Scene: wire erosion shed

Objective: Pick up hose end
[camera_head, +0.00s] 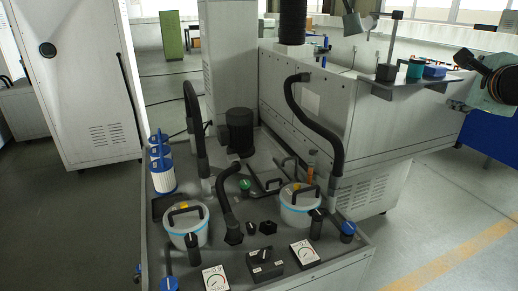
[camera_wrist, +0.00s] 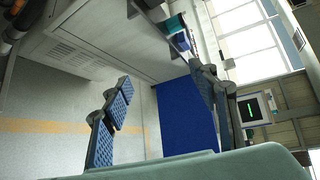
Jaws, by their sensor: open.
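Several thick black hoses show in the head view. A left hose (camera_head: 196,125) and a right hose (camera_head: 318,128) arch down to upright fittings. A short curved hose (camera_head: 225,192) bends down to a dark fitting on the deck. I cannot tell which of these has the hose end meant. My gripper (camera_wrist: 162,108) is open and empty in the wrist view, its two blue-padded fingers far apart with floor and a blue panel beyond.
The grey deck (camera_head: 345,253) holds two lidded pots, the left (camera_head: 186,233) and the right (camera_head: 299,210), blue-capped filters (camera_head: 161,175), gauges and knobs. A white machine tank (camera_head: 372,120) with a shelf (camera_head: 408,84) stands behind. Floor is clear at right.

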